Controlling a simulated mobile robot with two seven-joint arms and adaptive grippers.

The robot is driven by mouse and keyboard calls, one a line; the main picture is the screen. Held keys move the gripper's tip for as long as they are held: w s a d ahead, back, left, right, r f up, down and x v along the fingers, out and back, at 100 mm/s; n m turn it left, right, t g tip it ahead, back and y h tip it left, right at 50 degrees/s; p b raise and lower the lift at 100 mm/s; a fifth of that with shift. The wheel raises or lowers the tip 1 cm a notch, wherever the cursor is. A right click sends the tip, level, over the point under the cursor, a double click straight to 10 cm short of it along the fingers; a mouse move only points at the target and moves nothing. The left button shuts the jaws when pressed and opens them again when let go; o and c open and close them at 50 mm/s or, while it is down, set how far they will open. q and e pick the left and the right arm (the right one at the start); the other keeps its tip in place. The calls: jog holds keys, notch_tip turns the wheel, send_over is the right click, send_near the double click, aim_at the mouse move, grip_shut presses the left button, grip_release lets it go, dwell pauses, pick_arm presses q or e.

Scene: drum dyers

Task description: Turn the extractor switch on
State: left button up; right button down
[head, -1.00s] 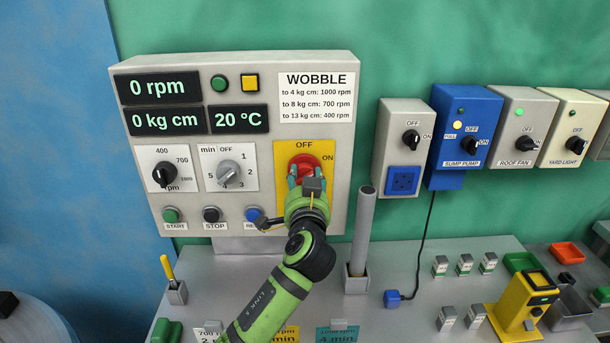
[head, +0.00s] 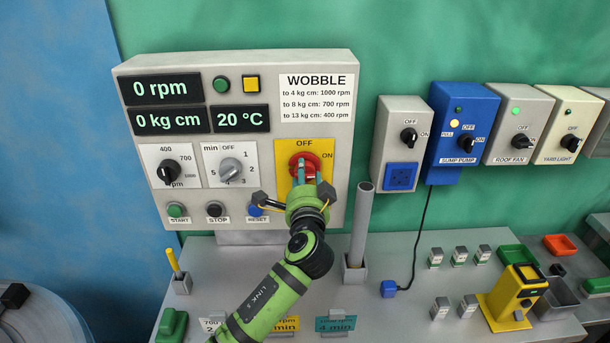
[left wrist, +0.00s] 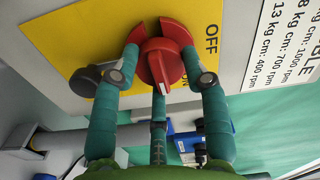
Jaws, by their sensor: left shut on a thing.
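The extractor switch is a red rotary knob on a yellow plate (head: 283,157), with OFF above it and ON to its right. In the head view its red disc (head: 311,160) shows behind my left gripper (head: 302,172), which hides its handle. In the left wrist view the knob (left wrist: 163,70) stands between the teal fingers of my left gripper (left wrist: 160,72), which is shut on it. That view is rolled, with OFF at the upper right. The knob's white mark points down in that picture, toward the ON side. My right gripper is not in view.
The grey panel (head: 240,84) reads 0 rpm and 0 kg cm. A grey post (head: 361,225) stands just right of my left arm. Other switch boxes, such as the blue sump pump box (head: 458,105), hang to the right. The bench (head: 415,300) holds small blocks and trays.

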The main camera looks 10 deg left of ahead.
pick_arm(q)
jog(key=shift+r, duration=0.2)
jog(key=o, duration=1.1)
jog(key=shift+o, duration=0.3)
jog(key=shift+f, duration=0.1)
jog(key=shift+s+d+f, duration=0.15)
jog(key=shift+s, duration=0.35)
jog(key=s+d, duration=0.2)
jog(key=s, duration=0.8)
jog(key=shift+s, duration=0.4)
